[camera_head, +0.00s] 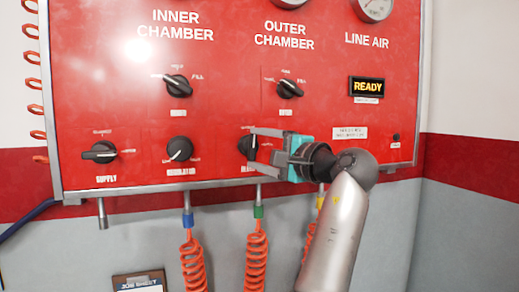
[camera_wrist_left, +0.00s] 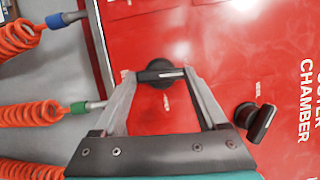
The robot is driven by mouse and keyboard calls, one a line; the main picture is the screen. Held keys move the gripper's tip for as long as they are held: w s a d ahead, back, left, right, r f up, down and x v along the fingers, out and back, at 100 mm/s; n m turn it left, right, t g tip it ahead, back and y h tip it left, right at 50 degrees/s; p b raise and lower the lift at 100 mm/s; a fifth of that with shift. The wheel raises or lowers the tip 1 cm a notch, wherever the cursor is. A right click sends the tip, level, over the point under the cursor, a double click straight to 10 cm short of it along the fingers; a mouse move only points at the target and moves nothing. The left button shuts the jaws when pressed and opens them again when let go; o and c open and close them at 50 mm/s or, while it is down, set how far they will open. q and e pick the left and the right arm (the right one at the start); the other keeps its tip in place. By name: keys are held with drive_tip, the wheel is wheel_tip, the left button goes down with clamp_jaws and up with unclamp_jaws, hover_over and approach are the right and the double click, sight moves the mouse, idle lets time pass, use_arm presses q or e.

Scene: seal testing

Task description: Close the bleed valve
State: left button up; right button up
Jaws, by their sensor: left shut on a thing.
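The bleed valve (camera_head: 246,147) is a black knob in the lower row of the red panel, right of the regulator knob. Its label below is partly covered by my gripper. My left gripper (camera_head: 254,146) reaches it from the right and has its two fingers on either side of the knob's handle. In the left wrist view, the bleed valve (camera_wrist_left: 160,75) sits between the fingertips of my left gripper (camera_wrist_left: 158,75), which are shut on the ends of its handle. In the head view the handle stands about upright. My right gripper is not in view.
Other black knobs are near: supply (camera_head: 100,152), regulator (camera_head: 179,149), the inner chamber knob (camera_head: 177,85) and the outer chamber knob (camera_head: 289,89). A lit READY display (camera_head: 367,87) is at the right. Orange coiled hoses (camera_head: 256,262) hang below the panel.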

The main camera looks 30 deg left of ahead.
use_arm(q)
drive_tip(key=shift+n, duration=0.6)
drive_tip(key=o, duration=1.3)
drive_tip(key=shift+s+d, duration=0.15)
drive_tip(key=shift+d, duration=0.35)
drive_tip(key=b+v, duration=0.3)
drive_tip(key=v, duration=1.1)
drive_tip(key=shift+r+b, duration=0.25)
drive_tip(key=shift+b, duration=0.05)
drive_tip(key=shift+d, duration=0.1)
